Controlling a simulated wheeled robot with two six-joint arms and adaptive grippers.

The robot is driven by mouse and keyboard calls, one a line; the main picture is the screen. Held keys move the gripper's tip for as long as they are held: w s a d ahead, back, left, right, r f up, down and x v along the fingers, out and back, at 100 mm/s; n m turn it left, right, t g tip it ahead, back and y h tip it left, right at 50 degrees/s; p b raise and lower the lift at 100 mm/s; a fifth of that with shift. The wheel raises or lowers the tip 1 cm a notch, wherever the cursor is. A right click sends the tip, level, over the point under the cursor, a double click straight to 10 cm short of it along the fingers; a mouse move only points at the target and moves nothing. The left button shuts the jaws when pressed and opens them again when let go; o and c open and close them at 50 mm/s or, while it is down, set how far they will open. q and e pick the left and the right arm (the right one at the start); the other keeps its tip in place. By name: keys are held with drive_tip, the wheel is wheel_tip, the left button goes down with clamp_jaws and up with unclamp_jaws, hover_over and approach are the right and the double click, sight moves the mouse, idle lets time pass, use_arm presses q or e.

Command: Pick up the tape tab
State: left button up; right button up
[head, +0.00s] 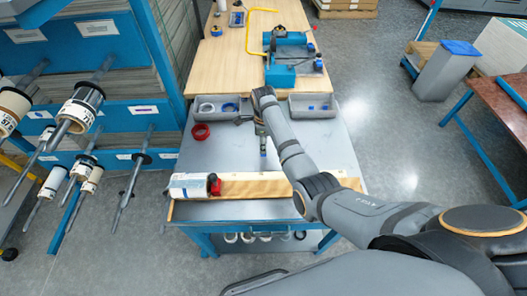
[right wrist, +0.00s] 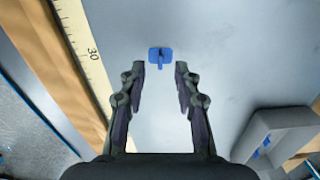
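The tape tab (right wrist: 160,54) is a small blue piece with a raised middle on the grey tabletop, near the top centre of the right wrist view. My right gripper (right wrist: 158,72) is open, with one finger on each side of the line to the tab; the tab shows just past the fingertips, and no contact is visible. In the head view my right gripper (head: 262,142) reaches down over the middle of the grey table, largely hiding the spot below it. My left gripper is not in view.
A wooden board (head: 255,186) with a ruler edge (right wrist: 84,50) runs along the table's near side. A white roll (head: 188,187) and a red item (head: 215,185) sit at its left end. Grey bins (head: 312,107) stand at the back, and a red ring (head: 201,131) lies left.

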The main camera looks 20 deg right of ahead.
wheel_tip(320, 180, down, 3)
drive_tip(key=shift+r, duration=0.1)
drive_tip(key=shift+w+f, duration=0.1)
drive_tip(key=shift+f, duration=0.25)
drive_tip(key=shift+c, duration=0.9)
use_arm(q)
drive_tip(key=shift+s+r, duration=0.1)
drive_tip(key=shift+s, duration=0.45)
use_arm(e)
clamp_jaws()
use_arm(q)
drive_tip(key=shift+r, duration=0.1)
use_arm(e)
drive_tip(key=shift+r, duration=0.15)
